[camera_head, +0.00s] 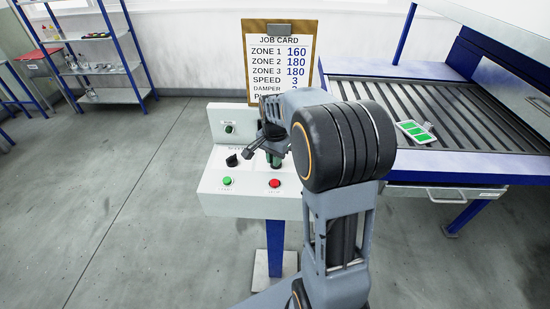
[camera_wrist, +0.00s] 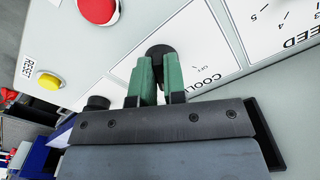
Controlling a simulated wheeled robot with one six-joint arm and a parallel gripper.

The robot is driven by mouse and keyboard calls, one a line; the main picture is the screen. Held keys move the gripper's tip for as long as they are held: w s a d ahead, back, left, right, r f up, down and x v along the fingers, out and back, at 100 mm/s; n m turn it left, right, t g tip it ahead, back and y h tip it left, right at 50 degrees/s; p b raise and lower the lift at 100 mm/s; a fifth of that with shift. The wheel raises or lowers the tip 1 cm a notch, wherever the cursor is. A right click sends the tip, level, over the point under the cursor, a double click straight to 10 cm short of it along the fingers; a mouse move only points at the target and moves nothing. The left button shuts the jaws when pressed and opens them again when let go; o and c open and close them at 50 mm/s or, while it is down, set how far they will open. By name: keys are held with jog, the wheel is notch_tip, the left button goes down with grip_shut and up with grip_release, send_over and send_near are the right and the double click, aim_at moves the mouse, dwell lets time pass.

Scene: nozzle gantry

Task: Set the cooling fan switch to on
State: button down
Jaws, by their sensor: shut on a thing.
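The cooling fan switch is a black round knob (camera_wrist: 160,51) on the white control panel (camera_head: 212,205), beside a label whose visible letters read "COOL". My gripper (camera_wrist: 163,66) has green fingers, one on each side of the knob, and is shut on it. The fingers and palm cover part of the label and marks, so I cannot tell which position the knob points to. In the head view my gripper (camera_head: 273,160) reaches down to the panel's right part, and my arm hides the knob there.
Near the gripper are a red button (camera_wrist: 97,8), a yellow reset button (camera_wrist: 48,80) and another black knob (camera_wrist: 97,103). The head view shows a green button (camera_head: 227,181) and a red button (camera_head: 275,183) in front. A job card (camera_head: 250,60) stands behind; a roller conveyor (camera_head: 440,100) is at right.

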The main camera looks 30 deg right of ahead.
jog(key=c, duration=1.2)
grip_release()
notch_tip(320, 180, up, 14)
jog(key=shift+f, duration=0.1)
